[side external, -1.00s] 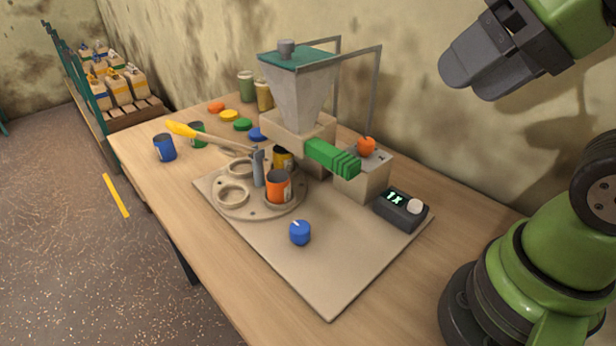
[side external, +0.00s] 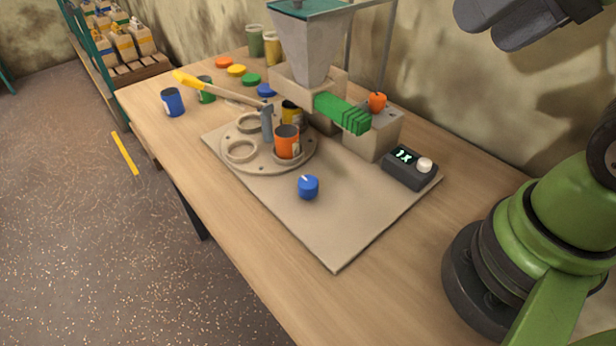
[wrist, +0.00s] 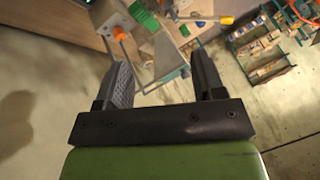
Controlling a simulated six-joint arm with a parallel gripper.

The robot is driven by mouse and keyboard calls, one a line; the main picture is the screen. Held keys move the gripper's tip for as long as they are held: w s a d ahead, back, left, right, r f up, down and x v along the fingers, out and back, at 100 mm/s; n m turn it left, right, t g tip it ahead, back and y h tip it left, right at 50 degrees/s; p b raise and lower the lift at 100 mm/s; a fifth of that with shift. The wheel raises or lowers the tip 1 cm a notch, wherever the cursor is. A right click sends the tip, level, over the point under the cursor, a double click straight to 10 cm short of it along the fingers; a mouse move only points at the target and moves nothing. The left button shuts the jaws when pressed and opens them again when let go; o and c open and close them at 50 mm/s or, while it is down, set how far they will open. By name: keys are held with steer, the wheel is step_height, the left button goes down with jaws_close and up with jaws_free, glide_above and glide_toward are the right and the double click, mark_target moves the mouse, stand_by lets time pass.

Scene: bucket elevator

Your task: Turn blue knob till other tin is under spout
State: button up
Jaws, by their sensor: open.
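The blue knob (side external: 308,187) stands on the beige base board (side external: 330,225) in front of the round turntable (side external: 262,165). An orange tin (side external: 287,142) and a yellow tin (side external: 291,113) sit in turntable holes; the yellow one is partly hidden behind the orange. The grey hopper (side external: 310,50) stands above, with a green ribbed spout piece (side external: 342,112) pointing toward the front right. My gripper is high at the upper right in the side view, far from the knob. In the wrist view my gripper (wrist: 165,85) is open, with nothing between its fingers.
A dark display box (side external: 410,170) reads 1X. An orange ball-like piece (side external: 377,102) sits on a block. The front board is clear.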

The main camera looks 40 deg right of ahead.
steer(key=w+a+f+m+g, duration=0.1)
steer(key=w+g, duration=0.1)
steer(key=w, duration=0.4)
steer(key=m+g+h, duration=0.2)
steer(key=g, duration=0.3)
glide_above(308, 182)
step_height(308, 182, down, 18)
steer(key=shift+m, duration=0.3)
step_height(308, 182, down, 10)
steer(key=shift+r, duration=0.1)
steer(key=c, duration=0.9)
